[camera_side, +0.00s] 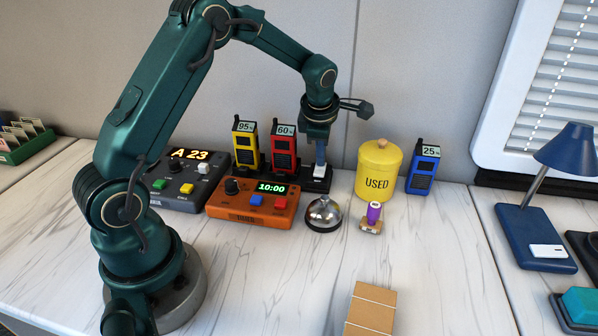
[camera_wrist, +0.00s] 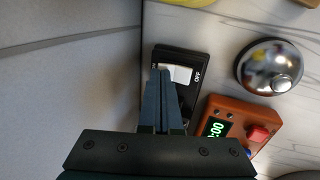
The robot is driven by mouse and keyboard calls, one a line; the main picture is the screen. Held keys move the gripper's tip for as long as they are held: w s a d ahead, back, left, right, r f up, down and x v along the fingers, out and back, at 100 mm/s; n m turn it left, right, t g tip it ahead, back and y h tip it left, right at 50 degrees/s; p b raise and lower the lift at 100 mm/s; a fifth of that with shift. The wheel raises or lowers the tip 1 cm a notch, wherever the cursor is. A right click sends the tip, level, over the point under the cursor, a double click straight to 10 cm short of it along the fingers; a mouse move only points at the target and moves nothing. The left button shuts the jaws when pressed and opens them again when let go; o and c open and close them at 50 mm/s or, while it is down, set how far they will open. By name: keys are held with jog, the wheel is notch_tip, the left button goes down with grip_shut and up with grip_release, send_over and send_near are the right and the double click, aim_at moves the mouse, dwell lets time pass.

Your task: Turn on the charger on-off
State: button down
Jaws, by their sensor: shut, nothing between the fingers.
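The charger (camera_side: 318,186) is a black base on the table against the back wall, with a yellow radio (camera_side: 245,147) and a red radio (camera_side: 284,148) standing in it. Its white on-off switch (camera_wrist: 181,74) is on the black end plate (camera_wrist: 198,61). My gripper (camera_side: 320,163) is shut and empty, pointing down over the switch. In the wrist view its fingertips (camera_wrist: 164,73) are at the switch's left part. I cannot tell contact or which way the switch is tipped.
An orange timer (camera_side: 256,209) and a silver bell (camera_side: 324,213) stand close in front. A yellow USED canister (camera_side: 377,176) and a blue radio (camera_side: 423,168) are to the right, with a purple-handled stamp (camera_side: 373,217) before them. The front middle is mostly clear beyond cardboard boxes (camera_side: 371,307).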

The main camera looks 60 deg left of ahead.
aim_at(319, 175)
jog(key=shift+w+a+f, duration=0.1)
jog(key=shift+f, duration=0.1)
dwell(0.3)
jog(key=shift+s+d+r, duration=0.15)
jog(key=shift+s+d, duration=0.45)
jog(key=w+a+r+v, duration=0.1)
jog(key=w+a+v, duration=0.1)
jog(key=v, duration=1.1)
jog(key=shift+r, duration=0.35)
